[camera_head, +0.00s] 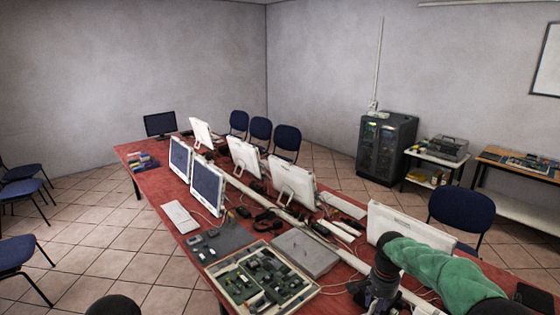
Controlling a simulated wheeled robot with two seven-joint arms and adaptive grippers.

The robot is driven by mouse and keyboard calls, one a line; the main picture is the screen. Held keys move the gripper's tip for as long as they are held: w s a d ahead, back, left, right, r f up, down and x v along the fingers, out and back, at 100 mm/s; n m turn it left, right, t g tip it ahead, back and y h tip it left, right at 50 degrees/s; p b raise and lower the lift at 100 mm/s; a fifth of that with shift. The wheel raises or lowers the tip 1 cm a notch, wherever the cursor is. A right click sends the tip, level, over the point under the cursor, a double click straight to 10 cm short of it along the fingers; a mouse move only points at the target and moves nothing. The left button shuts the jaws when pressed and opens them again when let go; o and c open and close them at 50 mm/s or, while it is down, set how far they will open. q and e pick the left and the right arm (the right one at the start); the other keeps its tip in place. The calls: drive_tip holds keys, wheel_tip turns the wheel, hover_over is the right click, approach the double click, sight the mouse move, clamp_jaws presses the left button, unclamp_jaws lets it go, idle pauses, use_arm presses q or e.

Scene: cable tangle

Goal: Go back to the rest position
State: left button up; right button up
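My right arm comes in from the lower right in a green sleeve. My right gripper (372,297) points down over the near right part of the red table (150,164). Its fingers are dark and small and run close to the bottom edge, so I cannot tell whether they are open or shut. Thin pale cables lie on the table beside it. A dark rounded shape at the bottom left edge may be part of my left arm. My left gripper is not in view.
A tray of circuit boards (214,271) and a grey flat box (304,253) lie left of my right gripper. White monitors (296,184) line the table. A white panel (414,229) stands just behind the gripper. Blue chairs (462,209) surround the table.

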drive_tip(key=s+a+f+n+y, duration=0.1)
drive_tip(key=s+a+f, duration=0.2)
drive_tip(key=f, duration=0.4)
drive_tip(key=s+a+f+n+y, duration=0.1)
drive_tip(key=s+a+f+n, duration=0.15)
drive_tip(key=f, duration=0.45)
drive_tip(key=s+a+f+y, duration=0.1)
drive_tip(key=s+a+f, duration=0.25)
drive_tip(key=f, duration=0.35)
drive_tip(key=s+a+f+n, duration=0.1)
drive_tip(key=s+a+f, duration=0.2)
drive_tip(key=s, duration=0.4)
drive_tip(key=s+a+f+n+y, duration=0.1)
drive_tip(key=s+a+f, duration=0.15)
drive_tip(key=s, duration=0.45)
drive_tip(key=s+a+f+n, duration=0.1)
drive_tip(key=s+a+f, duration=0.1)
drive_tip(key=s+f, duration=0.35)
use_arm(q)
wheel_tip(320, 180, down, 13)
drive_tip(key=b, duration=1.3)
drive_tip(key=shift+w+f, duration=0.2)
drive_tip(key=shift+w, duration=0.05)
use_arm(e)
drive_tip(key=d+x, duration=0.1)
drive_tip(key=x, duration=0.9)
drive_tip(key=shift+d+f+n, duration=0.25)
drive_tip(key=shift+f+n, duration=0.2)
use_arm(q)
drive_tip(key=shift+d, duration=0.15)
